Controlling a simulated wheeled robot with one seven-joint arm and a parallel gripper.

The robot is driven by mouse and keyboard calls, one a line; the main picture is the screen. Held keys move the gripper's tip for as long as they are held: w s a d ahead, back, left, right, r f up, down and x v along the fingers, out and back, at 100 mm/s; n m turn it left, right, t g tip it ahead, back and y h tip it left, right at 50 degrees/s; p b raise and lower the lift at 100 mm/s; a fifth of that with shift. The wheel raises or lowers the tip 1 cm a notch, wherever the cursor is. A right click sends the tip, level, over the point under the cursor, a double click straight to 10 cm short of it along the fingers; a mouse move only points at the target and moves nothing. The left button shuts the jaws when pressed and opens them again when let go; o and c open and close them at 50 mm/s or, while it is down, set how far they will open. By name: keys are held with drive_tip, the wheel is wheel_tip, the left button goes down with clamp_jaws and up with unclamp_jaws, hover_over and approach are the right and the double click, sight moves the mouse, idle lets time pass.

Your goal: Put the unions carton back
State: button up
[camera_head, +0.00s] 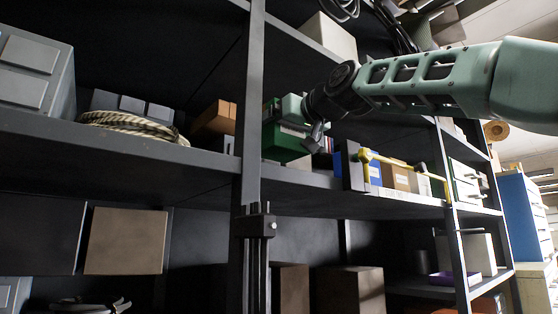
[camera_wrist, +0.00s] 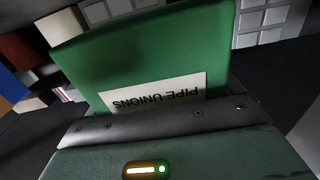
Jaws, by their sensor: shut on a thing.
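The unions carton (camera_wrist: 150,50) is a green box with a white label reading "PIPE UNIONS", upside down in the wrist view. In the head view the green carton (camera_head: 283,147) is at the middle shelf, just right of the front upright. My gripper (camera_wrist: 165,122) is shut on the carton; its dark jaw bar lies across the box just below the label. In the head view my gripper (camera_head: 291,108) is partly hidden by my own wrist. The carton's far side and underside are hidden, so I cannot tell whether it touches the shelf.
The dark upright (camera_head: 249,120) stands close left of the carton. An orange-brown box (camera_head: 213,118) and a coiled rope (camera_head: 130,122) lie further left. Right of it, a yellow tool (camera_head: 400,163) lies across small boxes behind a grey divider (camera_head: 352,166). Another shelf is overhead.

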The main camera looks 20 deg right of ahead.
sight(282, 155)
drive_tip(key=shift+f+b, duration=0.4)
drive_tip(key=shift+f, duration=2.2)
drive_tip(key=shift+f, duration=0.15)
drive_tip(key=o, duration=0.9)
drive_tip(key=shift+s+d, duration=0.1)
drive_tip(key=shift+s, duration=0.05)
drive_tip(key=b+v, duration=0.4)
drive_tip(key=v, duration=0.5)
drive_tip(key=shift+s+d, duration=0.1)
drive_tip(key=shift+s, duration=0.2)
drive_tip(key=shift+b+v, duration=0.6)
drive_tip(key=shift+v, duration=0.45)
